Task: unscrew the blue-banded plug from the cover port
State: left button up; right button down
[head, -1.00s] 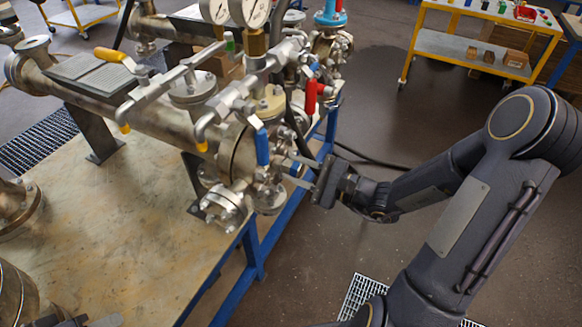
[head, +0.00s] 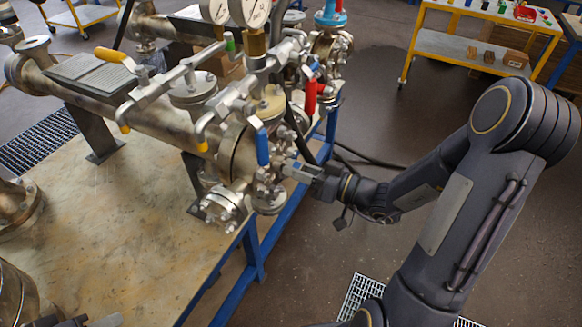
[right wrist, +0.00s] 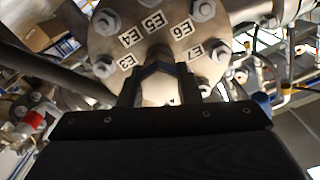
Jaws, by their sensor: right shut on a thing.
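The cover (right wrist: 110,45) is a round metal flange with bolts and labels E3 to E7 in the right wrist view. My right gripper (right wrist: 160,88) is shut on the plug (right wrist: 158,84), whose pale hex head sits between the two dark fingers against the cover. In the head view the right gripper (head: 291,170) reaches the cover's side from the right; a bit of blue at the plug (head: 297,166) shows there. The fingers hide most of the plug, and its thread is hidden. Part of my left gripper (head: 88,321) shows at the bottom left edge; its opening is unclear.
A blue-handled valve (head: 262,147) stands close left of the right gripper, and a red-handled one (head: 311,97) behind it. Gauges and pipes crowd above. A yellow cart (head: 470,48) stands at the back right.

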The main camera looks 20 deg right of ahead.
jog(key=n, duration=0.4)
jog(key=c, duration=1)
grip_release()
jog(key=shift+o, duration=0.2)
jog(key=b+v, duration=0.2)
jog(key=v, duration=0.6)
jog(key=shift+c, duration=0.4)
